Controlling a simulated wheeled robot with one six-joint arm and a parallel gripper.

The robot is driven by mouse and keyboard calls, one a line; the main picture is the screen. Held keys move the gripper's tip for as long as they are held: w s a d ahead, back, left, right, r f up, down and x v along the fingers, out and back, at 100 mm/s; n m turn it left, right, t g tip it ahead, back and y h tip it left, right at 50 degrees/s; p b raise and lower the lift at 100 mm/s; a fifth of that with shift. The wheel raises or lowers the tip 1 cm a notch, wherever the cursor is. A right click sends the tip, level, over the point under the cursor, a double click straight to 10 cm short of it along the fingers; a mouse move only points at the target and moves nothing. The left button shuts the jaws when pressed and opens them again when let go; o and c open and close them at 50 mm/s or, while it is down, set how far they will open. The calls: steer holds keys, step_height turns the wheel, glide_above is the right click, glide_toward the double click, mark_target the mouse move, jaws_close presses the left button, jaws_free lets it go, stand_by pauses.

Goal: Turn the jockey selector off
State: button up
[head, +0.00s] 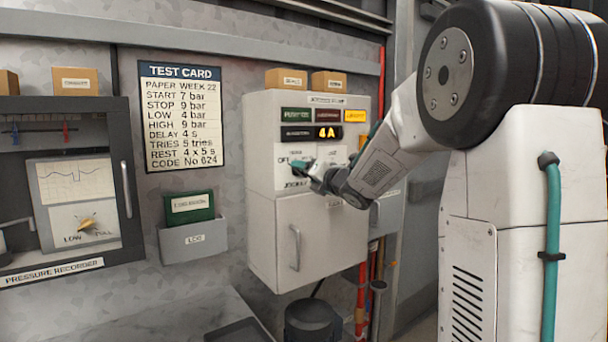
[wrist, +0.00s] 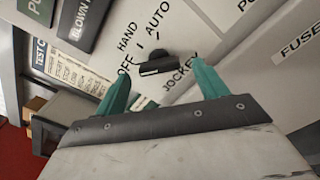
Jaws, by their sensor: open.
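The jockey selector (wrist: 157,64) is a small black knob on a pale panel, with HAND, OFF and AUTO lettered around it and JOCKEY beside it. I cannot tell for sure which label it points to. My gripper (wrist: 158,73) is open, its two teal fingers apart on either side of the knob in the wrist view. No contact with the knob is visible. In the head view my gripper (head: 306,168) is at the front of the white pump cabinet (head: 265,180), and it hides the knob there.
Above the selector are dark label plates and a lit amber 4A display (head: 328,132). A test card (head: 181,117) and a log holder (head: 194,240) hang to the left, beside the pressure recorder (head: 85,200). A cabinet door handle (head: 295,248) is below. A dark bin (head: 312,320) stands underneath.

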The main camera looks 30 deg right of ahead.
steer(key=shift+s+d, duration=0.1)
steer(key=shift+s, duration=2.6)
